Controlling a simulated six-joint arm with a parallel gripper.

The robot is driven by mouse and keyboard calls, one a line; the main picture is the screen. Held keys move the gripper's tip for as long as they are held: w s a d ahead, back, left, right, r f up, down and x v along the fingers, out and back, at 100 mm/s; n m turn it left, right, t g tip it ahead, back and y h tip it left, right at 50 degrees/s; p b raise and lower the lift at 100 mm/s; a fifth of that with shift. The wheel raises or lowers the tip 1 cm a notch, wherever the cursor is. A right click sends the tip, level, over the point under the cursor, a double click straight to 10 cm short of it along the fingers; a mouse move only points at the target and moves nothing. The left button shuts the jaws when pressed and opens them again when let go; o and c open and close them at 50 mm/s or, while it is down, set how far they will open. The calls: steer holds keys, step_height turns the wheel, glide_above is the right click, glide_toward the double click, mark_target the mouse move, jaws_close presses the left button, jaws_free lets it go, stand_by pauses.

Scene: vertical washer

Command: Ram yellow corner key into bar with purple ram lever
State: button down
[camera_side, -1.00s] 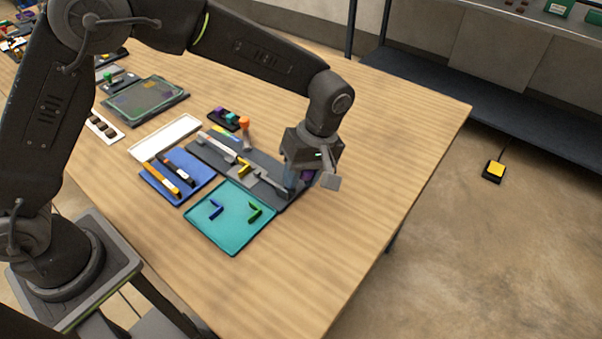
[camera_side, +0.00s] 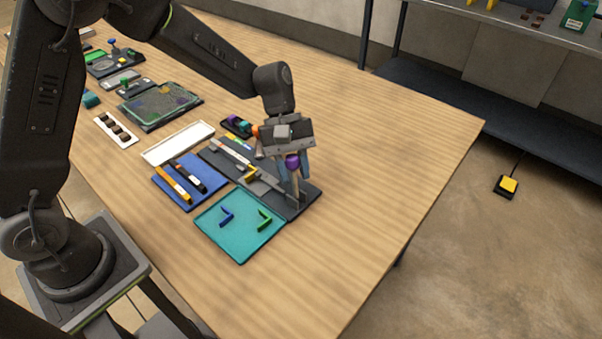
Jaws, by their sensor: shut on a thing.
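My gripper (camera_side: 291,164) is shut on the purple knob (camera_side: 292,161) of the ram lever, whose grey shaft (camera_side: 295,186) stands nearly upright on the dark fixture plate (camera_side: 310,194). The yellow corner key (camera_side: 251,174) lies on the fixture to the left of my gripper, at the near end of the pale bar (camera_side: 232,152). A grey ram rod (camera_side: 273,184) runs between the key and the lever's foot. I cannot tell how deep the key sits in the bar. My fingers partly hide the lever.
A teal tray (camera_side: 239,243) holds a blue and a green corner key. A blue tray (camera_side: 163,188) holds an orange and a black bar. A white empty tray (camera_side: 179,141) and a dark holder with coloured pieces (camera_side: 237,124) stand behind. The table's right side is clear.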

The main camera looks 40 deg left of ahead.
steer(key=a+h, duration=0.1)
steer(key=h, duration=0.1)
steer(key=shift+a+f+h, duration=0.2)
steer(key=shift+a+h, duration=0.1)
steer(key=shift+a, duration=0.1)
steer(key=shift+a+f+m+h, duration=0.25)
steer(key=shift+a+h, duration=0.15)
steer(key=shift+h, duration=0.25)
steer(key=shift+a+f+m+h, duration=0.15)
steer(key=shift+a+m+h, duration=0.15)
steer(key=shift+h, duration=0.35)
steer(key=shift+a, duration=0.1)
steer(key=c, duration=0.9)
jaws_free()
steer(key=v, duration=1.3)
steer(key=shift+w+a, duration=0.3)
steer(key=shift+a, duration=0.05)
steer(key=shift+r, duration=0.15)
